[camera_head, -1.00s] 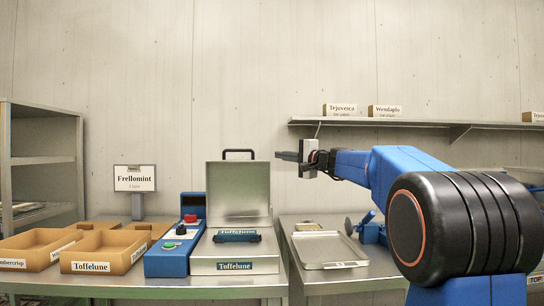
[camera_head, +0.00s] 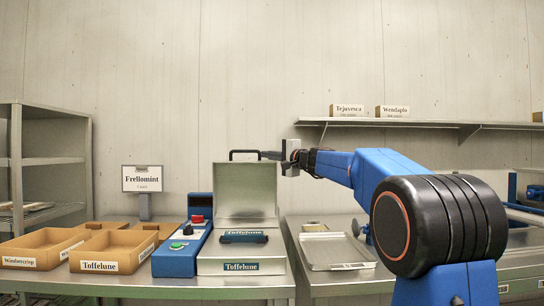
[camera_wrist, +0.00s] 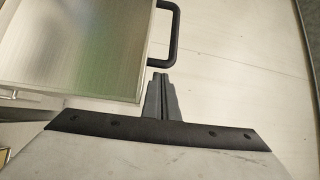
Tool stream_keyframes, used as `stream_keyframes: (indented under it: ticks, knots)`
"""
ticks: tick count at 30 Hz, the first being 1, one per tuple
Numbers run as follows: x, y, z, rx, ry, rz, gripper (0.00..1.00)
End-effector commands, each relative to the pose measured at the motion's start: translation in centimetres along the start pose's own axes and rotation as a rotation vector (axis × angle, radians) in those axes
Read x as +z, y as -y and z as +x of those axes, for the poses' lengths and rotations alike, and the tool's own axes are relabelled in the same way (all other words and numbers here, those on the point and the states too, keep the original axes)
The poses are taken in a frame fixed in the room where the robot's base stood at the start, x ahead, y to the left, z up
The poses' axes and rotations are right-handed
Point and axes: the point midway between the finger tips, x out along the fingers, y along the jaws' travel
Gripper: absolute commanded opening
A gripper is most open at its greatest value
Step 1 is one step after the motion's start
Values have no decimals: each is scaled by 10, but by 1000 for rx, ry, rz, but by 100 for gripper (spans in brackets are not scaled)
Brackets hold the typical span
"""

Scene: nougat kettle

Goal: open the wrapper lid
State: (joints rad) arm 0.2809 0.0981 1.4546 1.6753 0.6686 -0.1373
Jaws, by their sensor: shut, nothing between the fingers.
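The wrapper (camera_head: 242,265) is a metal box labelled Toffelune on the bench. Its metal lid (camera_head: 246,185) stands upright at the back, with a black handle (camera_head: 243,151) on its top edge. The lid (camera_wrist: 85,45) and handle (camera_wrist: 174,35) also show in the wrist view. My gripper (camera_head: 266,155) is shut and empty, level with the handle at its right end. In the wrist view my fingertips (camera_wrist: 160,77) are together just beside the handle's lower end; I cannot tell whether they touch it. A dark Toffelune-labelled piece (camera_head: 243,237) lies on the wrapper's top.
A blue control box (camera_head: 183,245) with red and green buttons stands left of the wrapper. Cardboard trays (camera_head: 113,250) are further left. A metal tray (camera_head: 337,250) lies on the bench to the right. A wall shelf (camera_head: 420,123) holds small labelled boxes. Space above the wrapper is clear.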

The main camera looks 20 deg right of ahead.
Motion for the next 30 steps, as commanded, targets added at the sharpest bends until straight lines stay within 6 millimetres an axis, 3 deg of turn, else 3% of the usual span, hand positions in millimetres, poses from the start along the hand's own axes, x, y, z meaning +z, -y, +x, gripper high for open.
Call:
stream_keyframes:
  ticks: [16, 30]
  knots:
    - [9, 0, -4, 0, 0, 1, 0]
    - [35, -5, -36, 0, 0, 0, 0]
